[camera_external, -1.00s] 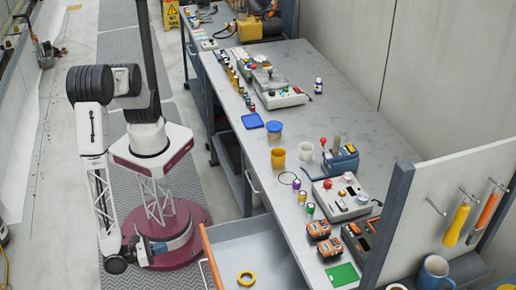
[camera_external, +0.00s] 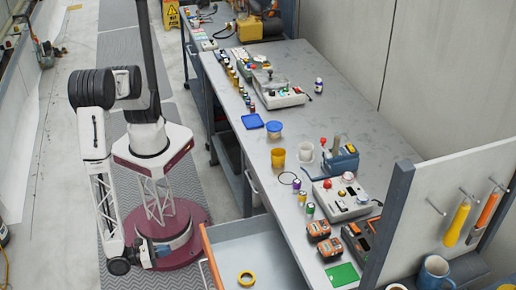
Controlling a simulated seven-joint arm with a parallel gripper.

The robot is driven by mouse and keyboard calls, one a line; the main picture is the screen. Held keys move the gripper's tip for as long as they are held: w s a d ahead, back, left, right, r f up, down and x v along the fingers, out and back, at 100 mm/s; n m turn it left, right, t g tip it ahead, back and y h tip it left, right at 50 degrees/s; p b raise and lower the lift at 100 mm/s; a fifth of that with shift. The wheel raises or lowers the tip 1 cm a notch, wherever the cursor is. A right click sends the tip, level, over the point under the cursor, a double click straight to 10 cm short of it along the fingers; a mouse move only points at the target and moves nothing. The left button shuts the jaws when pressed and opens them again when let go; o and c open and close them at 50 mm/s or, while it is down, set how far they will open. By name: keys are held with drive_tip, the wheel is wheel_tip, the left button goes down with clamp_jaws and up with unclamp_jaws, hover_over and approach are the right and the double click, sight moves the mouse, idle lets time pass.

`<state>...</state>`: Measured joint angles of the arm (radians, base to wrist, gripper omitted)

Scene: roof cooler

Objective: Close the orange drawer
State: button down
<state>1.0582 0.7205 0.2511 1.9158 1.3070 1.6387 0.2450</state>
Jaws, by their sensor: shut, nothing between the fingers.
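The orange drawer (camera_external: 210,262) is pulled out from the near end of the workbench. Its orange front faces left, with a pale handle (camera_external: 204,275) on the outside. Its light grey inside holds a yellow ring (camera_external: 246,278). The lower part of the drawer is cut off by the picture's bottom edge. My gripper (camera_external: 188,236) is low, to the left of the orange front and apart from it, over my round base. It is small and dark here; its fingers are shut and hold nothing visible.
The grey workbench (camera_external: 345,110) is right of my arm, with cups, jars, control boxes and orange battery packs (camera_external: 318,230) on top. A tool panel (camera_external: 450,190) stands at the right. The floor strip (camera_external: 50,180) on the left is mostly clear.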

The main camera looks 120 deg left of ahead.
sight(236, 240)
drive_tip(key=x, duration=1.1)
drive_tip(key=shift+w+a, duration=0.2)
drive_tip(key=shift+a, duration=0.05)
drive_tip(key=shift+w+a, duration=0.1)
drive_tip(key=x, duration=2.9)
drive_tip(key=shift+f, duration=0.2)
drive_tip(key=shift+w+a, duration=0.25)
drive_tip(key=shift+w, duration=0.05)
drive_tip(key=shift+w+a+r, duration=0.1)
drive_tip(key=v, duration=1.5)
drive_tip(key=shift+a, duration=0.1)
